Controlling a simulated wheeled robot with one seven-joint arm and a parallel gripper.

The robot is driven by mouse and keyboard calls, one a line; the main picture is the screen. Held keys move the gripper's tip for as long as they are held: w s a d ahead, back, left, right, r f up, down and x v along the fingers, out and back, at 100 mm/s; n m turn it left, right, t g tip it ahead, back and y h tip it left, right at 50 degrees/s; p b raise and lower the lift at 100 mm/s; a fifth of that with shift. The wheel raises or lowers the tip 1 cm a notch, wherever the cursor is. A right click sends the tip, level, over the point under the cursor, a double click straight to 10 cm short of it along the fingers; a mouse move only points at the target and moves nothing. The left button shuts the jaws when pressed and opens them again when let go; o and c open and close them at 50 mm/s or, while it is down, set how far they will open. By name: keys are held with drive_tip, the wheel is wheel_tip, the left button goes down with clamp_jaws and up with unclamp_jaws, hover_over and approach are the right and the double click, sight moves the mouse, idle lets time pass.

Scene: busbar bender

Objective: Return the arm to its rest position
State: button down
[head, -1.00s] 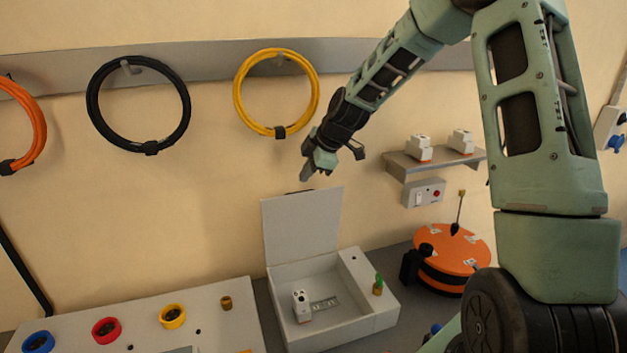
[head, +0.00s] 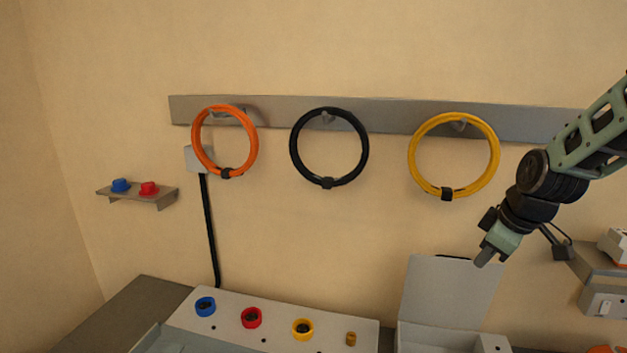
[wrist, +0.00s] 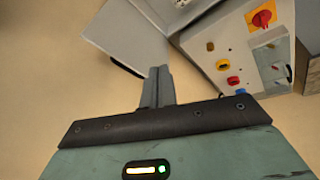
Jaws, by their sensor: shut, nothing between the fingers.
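My gripper (head: 484,258) is in the air at the right of the head view, in front of the wall and just above the raised lid of a grey box. Its fingers are together and hold nothing. In the wrist view the shut fingers (wrist: 158,87) show at the middle, with the lid and the panel beyond them. My arm reaches in from the right edge of the head view.
An open grey box (head: 450,290) and a panel (head: 215,323) with coloured rings stand below. Orange (head: 223,108), black (head: 328,110) and yellow (head: 412,155) coils hang from a rail (head: 390,118). A small shelf (head: 140,199) is at left, another (head: 590,268) at right.

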drive_tip(key=s+a+f+m+g+h, duration=0.1)
drive_tip(key=s+a+m, duration=0.1)
drive_tip(key=s+m, duration=0.95)
drive_tip(key=s+a+f+n+g+b, duration=0.1)
drive_tip(key=s+a+f+n+b, duration=0.4)
drive_tip(key=s+a+f+b, duration=0.1)
drive_tip(key=s+a+f+n+g+b, duration=0.2)
drive_tip(key=s+a+f+n+b, duration=0.3)
drive_tip(key=s+a+b, duration=0.3)
drive_tip(key=s+a+f, duration=0.1)
drive_tip(key=s+a, duration=0.2)
drive_tip(key=a, duration=0.1)
drive_tip(key=shift+s+a+f, duration=0.2)
drive_tip(key=shift+s+f, duration=0.05)
drive_tip(key=shift+s, duration=0.05)
drive_tip(key=shift+w, duration=0.1)
